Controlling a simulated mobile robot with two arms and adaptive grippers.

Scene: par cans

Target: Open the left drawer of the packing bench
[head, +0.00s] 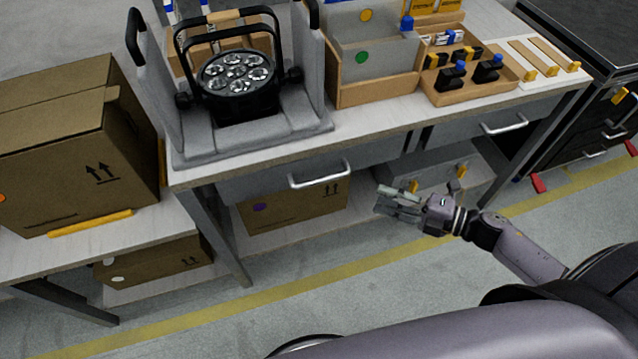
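The packing bench (375,122) has a pale top and two grey drawers under its front edge. The left drawer (262,181) looks shut, its front lying under the bench top. Its silver bar handle (320,175) faces me. The right drawer (465,133) also looks shut and has a similar handle (505,125). My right gripper (379,199) is right of and a little below the left handle, apart from it. Its fingers point left, appear spread and hold nothing. My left gripper is not in view.
A black par can (237,76) sits in a grey foam cradle (245,140) on the bench. Bins and a wooden tray (470,95) stand right of it. A cardboard box (290,208) is on the lower shelf. A large carton (75,150) stands left. Floor in front is clear.

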